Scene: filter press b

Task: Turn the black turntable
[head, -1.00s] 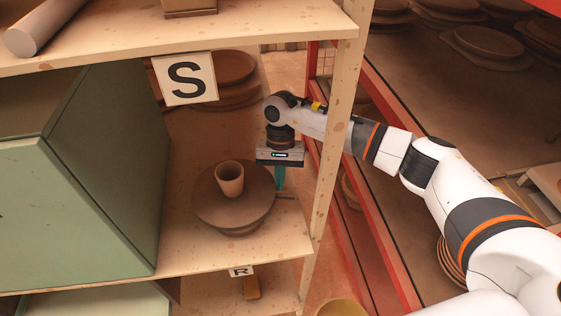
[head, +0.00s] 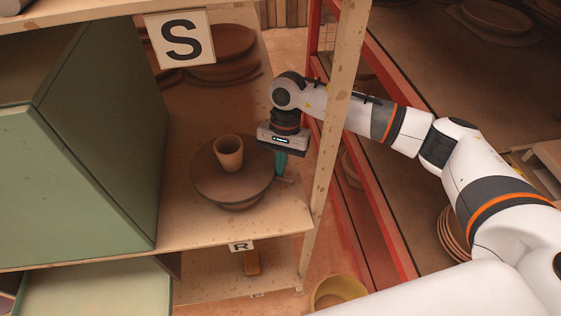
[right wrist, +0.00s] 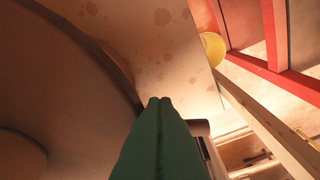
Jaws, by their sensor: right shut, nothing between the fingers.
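The turntable (head: 232,185) is a dark brown round disc on the middle shelf, with a brown cup (head: 228,153) standing upright on it. In the right wrist view the disc's curved edge (right wrist: 85,70) fills the left side. My right gripper (head: 281,165) points down at the disc's right edge, its green fingers shut and empty. My left gripper is out of view.
A green cabinet (head: 90,170) stands left of the turntable. A wooden post (head: 337,130) rises at the shelf's right, with my right arm passing behind it. An S sign (head: 181,38) hangs above. Stacked brown plates (head: 225,60) lie behind. A yellow pot (head: 338,291) is below.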

